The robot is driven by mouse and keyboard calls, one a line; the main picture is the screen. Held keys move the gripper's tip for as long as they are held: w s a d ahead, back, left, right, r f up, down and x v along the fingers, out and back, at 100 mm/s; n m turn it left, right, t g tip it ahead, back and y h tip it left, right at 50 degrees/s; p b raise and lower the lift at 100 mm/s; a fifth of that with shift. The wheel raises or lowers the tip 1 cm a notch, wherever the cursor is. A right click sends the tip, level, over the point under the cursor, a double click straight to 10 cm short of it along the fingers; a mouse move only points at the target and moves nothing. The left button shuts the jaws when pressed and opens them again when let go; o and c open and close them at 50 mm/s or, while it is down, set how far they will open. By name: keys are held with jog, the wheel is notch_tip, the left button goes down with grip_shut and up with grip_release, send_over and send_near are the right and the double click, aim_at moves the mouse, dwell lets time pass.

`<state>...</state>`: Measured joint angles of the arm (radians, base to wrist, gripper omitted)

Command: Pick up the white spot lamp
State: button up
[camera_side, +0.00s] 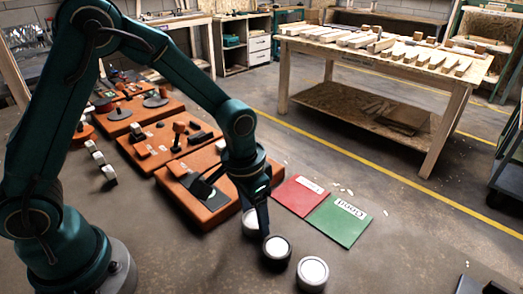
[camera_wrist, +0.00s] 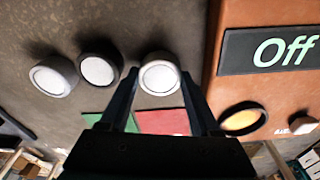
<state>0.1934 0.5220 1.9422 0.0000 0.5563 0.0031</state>
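The white spot lamp (camera_wrist: 160,76), a short round lamp with a white rim and bright face, sits on the floor. In the wrist view it appears between the fingertips of my gripper (camera_wrist: 160,82). My gripper is open, with dark floor showing between the fingers and no clear contact with the lamp. In the side view my gripper (camera_side: 263,212) points down and partly hides the white lamp (camera_side: 250,223). A black-rimmed lamp (camera_wrist: 99,70) and a grey-rimmed lamp (camera_wrist: 54,76) stand in a row left of it in the wrist view.
An orange box (camera_wrist: 255,90) with an "Off" panel (camera_wrist: 268,50) stands close to the white lamp. A red mat (camera_side: 297,196) and a green mat (camera_side: 338,220) with labels lie behind the lamps. A wooden workbench (camera_side: 385,55) stands farther back. Floor right of the lamps is free.

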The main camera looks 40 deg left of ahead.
jog(key=shift+c, duration=0.8)
jog(key=shift+r, duration=0.1)
